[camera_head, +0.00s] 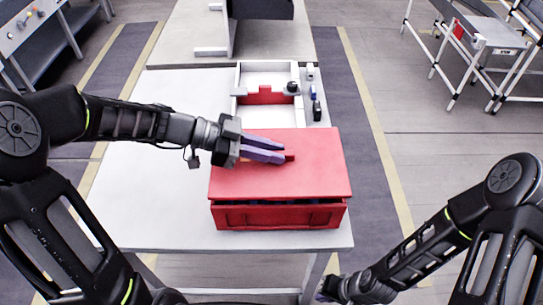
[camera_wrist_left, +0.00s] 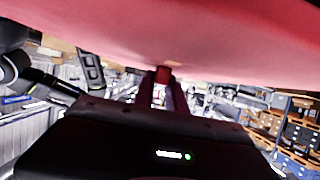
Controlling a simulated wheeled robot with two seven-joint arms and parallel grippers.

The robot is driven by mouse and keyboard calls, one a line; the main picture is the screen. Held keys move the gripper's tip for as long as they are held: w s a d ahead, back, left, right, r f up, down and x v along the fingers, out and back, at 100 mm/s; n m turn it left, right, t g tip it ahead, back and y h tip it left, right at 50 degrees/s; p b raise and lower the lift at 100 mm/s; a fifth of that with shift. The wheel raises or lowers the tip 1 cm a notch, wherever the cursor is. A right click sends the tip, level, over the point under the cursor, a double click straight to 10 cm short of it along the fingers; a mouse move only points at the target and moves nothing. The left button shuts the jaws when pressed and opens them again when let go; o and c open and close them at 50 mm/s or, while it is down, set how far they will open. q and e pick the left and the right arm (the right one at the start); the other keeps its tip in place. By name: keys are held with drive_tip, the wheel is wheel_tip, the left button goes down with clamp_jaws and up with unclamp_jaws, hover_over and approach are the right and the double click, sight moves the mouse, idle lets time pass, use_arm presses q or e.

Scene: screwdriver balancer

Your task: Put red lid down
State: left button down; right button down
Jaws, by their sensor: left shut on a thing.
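The red lid (camera_head: 310,172) lies over the red box (camera_head: 280,217) on the white table. A dark gap with bluish contents shows between the lid's front edge and the box; whether the lid touches the box further back is hidden. My left gripper (camera_head: 283,151) has purple fingers and is shut on the lid's small red handle. In the left wrist view, the lid (camera_wrist_left: 200,30) fills the top, and the handle (camera_wrist_left: 163,74) sits between the fingertips. My right gripper (camera_head: 328,287) is low at the bottom, away from the table, and its jaws are unclear.
A white tray (camera_head: 239,105) with a red holder (camera_head: 265,95) stands behind the box. Small dark and blue items (camera_head: 316,108) lie at its right. The white table (camera_head: 140,205) is clear left of the box.

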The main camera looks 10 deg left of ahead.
use_arm(q)
wheel_tip(320, 180, down, 2)
drive_tip(key=shift+f, duration=0.2)
drive_tip(key=shift+f+b, duration=0.25)
drive_tip(key=shift+b, duration=0.15)
drive_tip(key=c, duration=1.4)
unclamp_jaws()
drive_tip(key=shift+o, duration=0.2)
drive_tip(key=shift+r, duration=0.15)
drive_tip(key=shift+r+p, duration=0.35)
drive_tip(key=shift+p, duration=0.4)
drive_tip(key=b+v, duration=0.1)
drive_tip(key=v, duration=0.2)
drive_tip(key=b+v, duration=0.1)
drive_tip(key=v, duration=0.3)
drive_tip(key=b+v, duration=0.1)
drive_tip(key=v, duration=0.3)
drive_tip(key=shift+a+f, duration=0.1)
drive_tip(key=shift+f, duration=0.2)
drive_tip(key=shift+s+a+r, duration=0.15)
drive_tip(key=shift+a+r, duration=0.1)
drive_tip(key=shift+a, duration=0.15)
